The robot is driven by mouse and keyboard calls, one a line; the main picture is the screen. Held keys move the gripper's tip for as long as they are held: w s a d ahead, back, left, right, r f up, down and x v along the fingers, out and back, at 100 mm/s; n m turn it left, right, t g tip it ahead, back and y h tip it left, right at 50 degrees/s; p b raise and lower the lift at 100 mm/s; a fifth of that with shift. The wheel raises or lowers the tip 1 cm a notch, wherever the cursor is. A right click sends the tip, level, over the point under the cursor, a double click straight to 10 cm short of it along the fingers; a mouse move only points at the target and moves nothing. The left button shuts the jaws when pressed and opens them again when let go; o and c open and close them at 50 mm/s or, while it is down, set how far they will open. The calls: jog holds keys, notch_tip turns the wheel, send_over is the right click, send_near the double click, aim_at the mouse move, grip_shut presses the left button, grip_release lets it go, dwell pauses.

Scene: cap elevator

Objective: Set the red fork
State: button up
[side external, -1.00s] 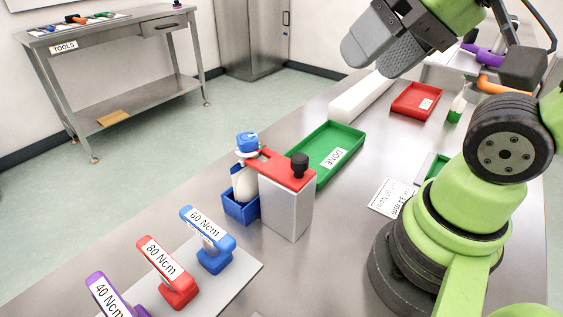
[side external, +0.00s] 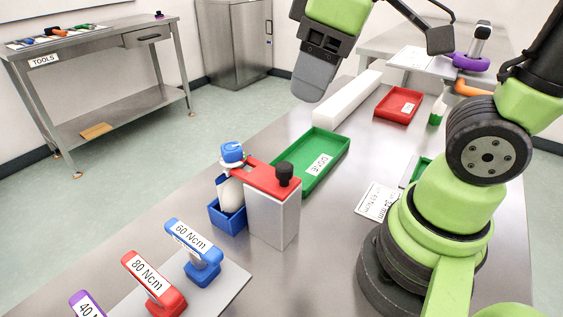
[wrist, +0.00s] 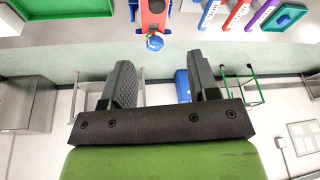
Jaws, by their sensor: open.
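The red fork (side external: 270,177) lies flat on top of a grey block (side external: 272,220) with a black knob (side external: 284,171) on it. Its left end reaches the neck of a white bottle (side external: 231,194) with a blue cap (side external: 232,152); the exact contact is hidden. The bottle stands in a blue holder (side external: 229,217). My gripper (side external: 310,92) is up in the air behind and above the fork, pointing down, clear of everything. In the wrist view my gripper (wrist: 162,78) is open and empty, and the fork (wrist: 153,20) and cap (wrist: 155,42) show at the top edge.
A green DONE tray (side external: 333,147) is behind the block. A white bar (side external: 347,97) and red tray (side external: 398,105) stand farther back. Torque tools labelled 60 Ncm (side external: 188,236), 80 Ncm (side external: 148,277) and 40 Ncm (side external: 85,305) stand at front left.

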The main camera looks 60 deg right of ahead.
aim_at(284, 165)
jog(key=w+f+n+g, duration=0.1)
jog(key=f+n, duration=0.1)
jog(key=f, duration=0.2)
jog(key=w+a+f+n+g+h, duration=0.1)
jog(key=f+n, duration=0.1)
jog(key=f, duration=0.3)
jog(key=w+f+n+g, duration=0.1)
jog(key=f+n, duration=0.1)
jog(key=f, duration=0.3)
jog(key=shift+w+a, duration=0.2)
jog(key=shift+w, duration=0.1)
jog(key=shift+c, duration=0.5)
